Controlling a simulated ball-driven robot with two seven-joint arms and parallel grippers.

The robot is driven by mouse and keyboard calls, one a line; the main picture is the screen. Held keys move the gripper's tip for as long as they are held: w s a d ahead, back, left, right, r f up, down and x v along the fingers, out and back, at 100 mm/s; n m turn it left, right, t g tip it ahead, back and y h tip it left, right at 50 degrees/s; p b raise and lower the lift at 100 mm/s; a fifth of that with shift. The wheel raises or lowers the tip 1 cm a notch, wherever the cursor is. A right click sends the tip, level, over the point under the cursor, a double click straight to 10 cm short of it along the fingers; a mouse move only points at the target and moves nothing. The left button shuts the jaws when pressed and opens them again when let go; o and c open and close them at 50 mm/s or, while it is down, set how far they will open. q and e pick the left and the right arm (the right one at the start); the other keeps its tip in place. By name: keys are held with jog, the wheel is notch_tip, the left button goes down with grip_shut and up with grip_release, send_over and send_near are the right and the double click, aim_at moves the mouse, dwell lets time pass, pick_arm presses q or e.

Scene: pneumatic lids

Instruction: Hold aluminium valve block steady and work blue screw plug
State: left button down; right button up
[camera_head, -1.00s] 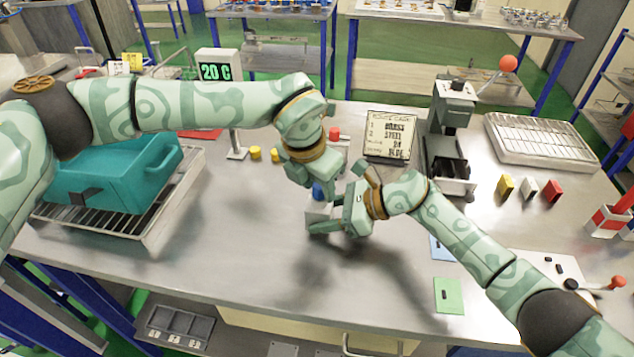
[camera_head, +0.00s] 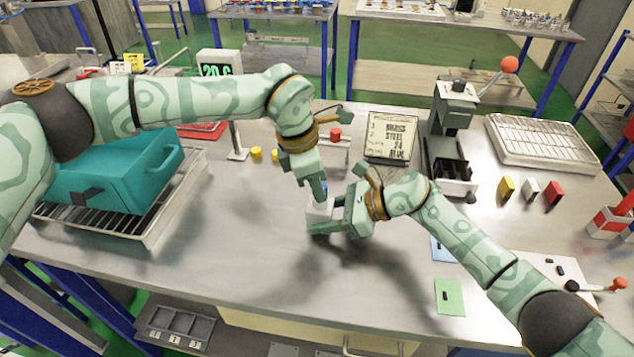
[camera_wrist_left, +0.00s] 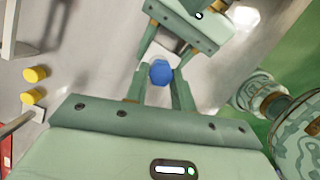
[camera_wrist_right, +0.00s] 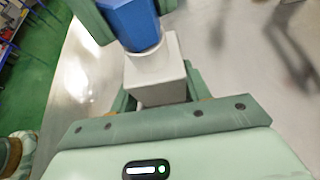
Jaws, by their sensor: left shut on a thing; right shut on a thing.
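The aluminium valve block (camera_wrist_right: 158,75) is a pale grey cube with a round neck, held between the fingers of my right gripper (camera_head: 335,222). It also shows in the head view (camera_head: 319,210), low over the table. The blue screw plug (camera_wrist_right: 132,20) sits at the top of the block's neck, upright in line with it. In the left wrist view the plug (camera_wrist_left: 160,72) is a blue hexagonal head between the fingertips of my left gripper (camera_wrist_left: 160,76). My left gripper comes from above and is shut on the plug. Its fingers mostly hide the plug in the head view.
A teal box (camera_head: 110,175) stands on a wire rack at the left. Two yellow caps (camera_head: 257,153) lie behind my left gripper. A text sign (camera_head: 390,137) and a lever press (camera_head: 452,130) stand at the back right. The front middle of the table is clear.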

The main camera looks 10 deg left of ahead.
jog(key=shift+f, duration=0.1)
pick_arm(q)
jog(key=m+g, duration=0.1)
jog(key=m, duration=0.4)
jog(key=shift+w, duration=0.15)
jog(key=c, duration=1.6)
grip_release()
jog(key=shift+m+g, duration=0.3)
jog(key=shift+m, duration=0.3)
jog(key=o, duration=0.5)
jog(key=v, duration=0.7)
